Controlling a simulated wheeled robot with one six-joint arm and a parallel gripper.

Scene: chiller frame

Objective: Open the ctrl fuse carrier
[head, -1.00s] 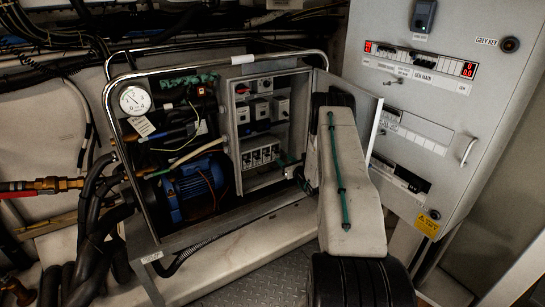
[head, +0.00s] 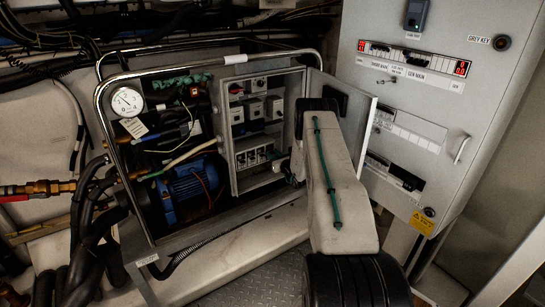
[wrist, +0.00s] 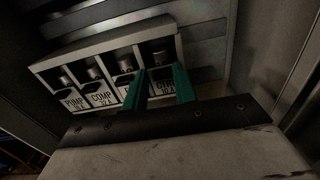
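The ctrl fuse carrier (wrist: 165,88) is the rightmost in a row of fuse carriers in a pale block, with a partly covered label reading 10 A. My gripper (wrist: 161,69) has two green fingers standing apart, one on each side of this carrier. I cannot tell whether they touch it. The carrier appears seated in its slot, though the fingers cover its sides. In the head view the fuse block (head: 255,157) sits low in the open grey control box, with my gripper (head: 288,172) just right of it, small and dark.
The pump (wrist: 73,102) and comp (wrist: 99,96) carriers, and another partly hidden carrier (wrist: 126,87), stand close to the left. The box's open door (head: 345,115) is behind my arm. A tube frame (head: 103,110) surrounds the unit, and a tall grey cabinet (head: 440,110) stands right.

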